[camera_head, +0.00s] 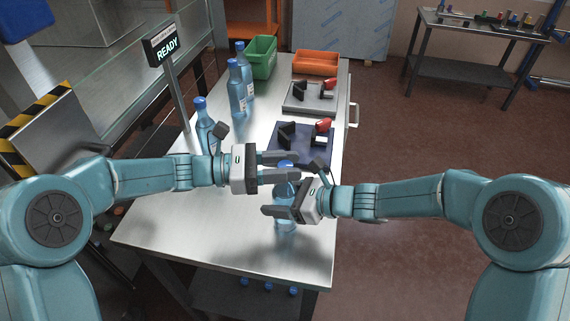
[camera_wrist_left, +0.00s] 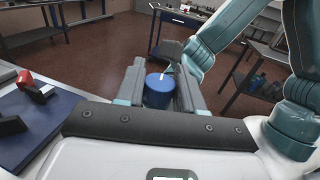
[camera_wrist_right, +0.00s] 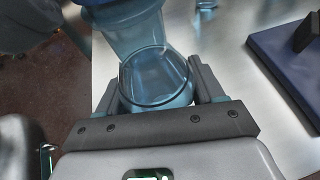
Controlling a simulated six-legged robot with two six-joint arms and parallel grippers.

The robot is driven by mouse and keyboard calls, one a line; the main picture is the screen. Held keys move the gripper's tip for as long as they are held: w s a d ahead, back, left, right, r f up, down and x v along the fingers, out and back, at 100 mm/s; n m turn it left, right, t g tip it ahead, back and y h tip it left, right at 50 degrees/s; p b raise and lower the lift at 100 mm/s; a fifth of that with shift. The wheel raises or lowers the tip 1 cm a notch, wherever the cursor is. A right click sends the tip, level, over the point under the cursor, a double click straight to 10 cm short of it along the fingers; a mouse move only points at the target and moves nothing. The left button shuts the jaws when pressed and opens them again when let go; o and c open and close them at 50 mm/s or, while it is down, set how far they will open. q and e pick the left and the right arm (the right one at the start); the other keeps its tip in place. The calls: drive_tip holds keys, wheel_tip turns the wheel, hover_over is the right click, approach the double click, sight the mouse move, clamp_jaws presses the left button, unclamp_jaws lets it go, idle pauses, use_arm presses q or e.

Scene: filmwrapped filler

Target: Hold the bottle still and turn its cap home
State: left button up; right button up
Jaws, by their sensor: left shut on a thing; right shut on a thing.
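A translucent blue bottle (camera_head: 286,222) stands upright near the front of the steel table. Its blue cap (camera_head: 285,164) sits at the top of the bottle; how far it is screwed down cannot be told. My left gripper (camera_head: 292,167) is shut on the cap, which shows between its fingers in the left wrist view (camera_wrist_left: 159,91). My right gripper (camera_head: 274,198) is shut on the bottle's body below the cap. In the right wrist view the bottle (camera_wrist_right: 157,80) lies between both fingers. The fingers hide part of the bottle.
Several capped bottles (camera_head: 238,90) stand along the table's left side. A dark blue fixture plate (camera_head: 290,155) and a grey fixture plate (camera_head: 300,103) lie behind the grippers. A green bin (camera_head: 263,60) and an orange bin (camera_head: 316,58) stand at the back. A sign reads READY (camera_head: 166,48).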

sight(285, 165)
use_arm(q)
drive_tip(key=m+g, duration=0.3)
drive_tip(key=g, duration=0.1)
drive_tip(key=shift+w, duration=0.1)
drive_tip(key=shift+m+g+y, duration=0.55)
drive_tip(key=shift+m+g, duration=0.4)
drive_tip(key=shift+g, duration=0.55)
drive_tip(key=shift+m+g+y, duration=0.55)
drive_tip(key=shift+m+g, duration=0.4)
drive_tip(key=shift+g, duration=0.55)
drive_tip(key=o, duration=0.9)
drive_tip(key=shift+o, duration=0.2)
wheel_tip(285, 165, up, 10)
drive_tip(key=shift+r, duration=0.1)
